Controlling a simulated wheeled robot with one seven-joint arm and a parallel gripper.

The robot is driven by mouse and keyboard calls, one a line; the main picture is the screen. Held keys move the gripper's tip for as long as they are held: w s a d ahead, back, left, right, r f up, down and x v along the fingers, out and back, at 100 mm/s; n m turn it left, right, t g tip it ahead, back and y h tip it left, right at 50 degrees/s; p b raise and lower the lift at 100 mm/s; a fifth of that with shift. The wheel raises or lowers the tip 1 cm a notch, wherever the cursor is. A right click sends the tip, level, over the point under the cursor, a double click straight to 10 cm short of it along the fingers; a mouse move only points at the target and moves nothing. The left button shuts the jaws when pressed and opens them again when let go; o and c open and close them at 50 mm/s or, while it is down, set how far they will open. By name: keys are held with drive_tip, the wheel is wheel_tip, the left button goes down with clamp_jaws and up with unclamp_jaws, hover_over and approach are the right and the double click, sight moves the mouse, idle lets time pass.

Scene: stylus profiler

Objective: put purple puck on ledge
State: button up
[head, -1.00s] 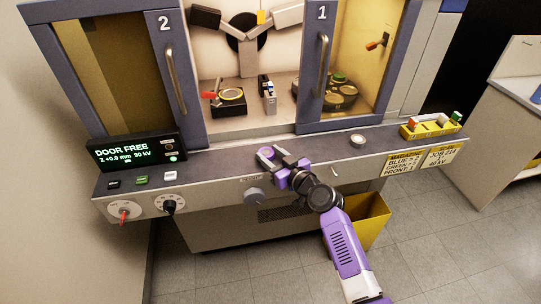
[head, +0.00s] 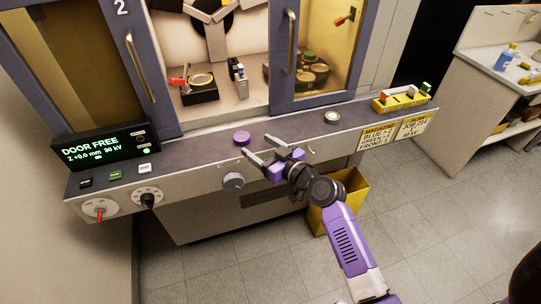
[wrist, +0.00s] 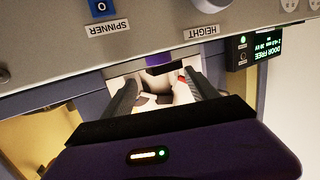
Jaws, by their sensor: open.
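The purple puck (head: 241,138) lies flat on the dark grey ledge (head: 205,150) along the front of the machine, below the open bay between the two doors. My gripper (head: 258,149) is open and empty, just right of and in front of the puck, with a visible gap between them. In the wrist view my two fingers (wrist: 160,80) are spread apart, and a purple patch, apparently the puck (wrist: 160,63), shows beyond them, partly hidden by the panel edge.
A pale round puck (head: 332,117) lies farther right on the ledge. A yellow rack (head: 403,103) with coloured pieces stands at the ledge's right end, and a display box (head: 104,150) at the left. A yellow bin (head: 340,200) is below. Door 2 (head: 135,65) stands left of the bay.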

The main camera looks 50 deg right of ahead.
drive_tip(key=s+a+f+g, duration=0.1)
drive_tip(key=s+a+f, duration=0.1)
drive_tip(key=s+a, duration=0.6)
drive_tip(key=s+a+f+g, duration=0.1)
drive_tip(key=s+a+f, duration=0.2)
drive_tip(key=s+a, duration=0.55)
drive_tip(key=s+a+r+y, duration=0.1)
drive_tip(key=s+a+r, duration=0.1)
drive_tip(key=s, duration=0.3)
drive_tip(key=s+a+r+n+y, duration=0.1)
drive_tip(key=s+a+r, duration=0.2)
drive_tip(key=s, duration=0.3)
drive_tip(key=s+a+r+n+t+y, duration=0.1)
drive_tip(key=s+a+r, duration=0.1)
drive_tip(key=s+r, duration=0.2)
drive_tip(key=shift+s+a+b, duration=0.35)
drive_tip(key=shift+s+a, duration=0.05)
drive_tip(key=shift+s, duration=0.35)
drive_tip(key=shift+f, duration=0.1)
